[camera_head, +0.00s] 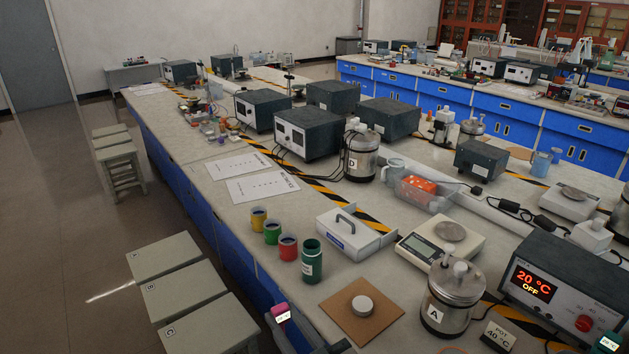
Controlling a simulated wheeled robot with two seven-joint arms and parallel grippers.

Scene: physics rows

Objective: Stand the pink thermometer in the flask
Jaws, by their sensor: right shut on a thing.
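The pink thermometer (281,313), with a small lit display, is at the bottom edge of the head view, left of centre, beside the near edge of the bench. My right gripper (290,332) is at it, shut on it and partly cut off by the picture's lower edge. The thermometer's lower part is hidden. I cannot make out the flask for certain in this view. My left gripper is not in view.
A brown board (385,318) with a metal disc lies near the bench edge. Several coloured jars, such as the dark green one (312,262), stand left of it. Pot A (447,318), a scale (418,249) and a heater box (562,287) stand to the right.

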